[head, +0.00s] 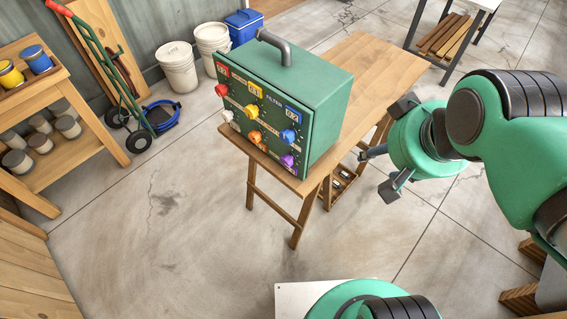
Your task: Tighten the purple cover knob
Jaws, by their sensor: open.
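The purple knob (287,161) sits at the lower right of the front panel of a green box (262,128). The box stands on a wooden table (358,62) and has a dark grey handle on top. My gripper (379,170) is open and empty, to the right of the box and apart from it, off the table's right side. Its fingers point left. How tight the purple knob is cannot be told from this view.
The panel also carries a blue knob (288,136) just above the purple one, an orange knob (255,136) to its left, and red, yellow and white knobs. A hand truck (112,75), buckets (177,67) and a shelf (62,95) stand left. Open floor lies in front.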

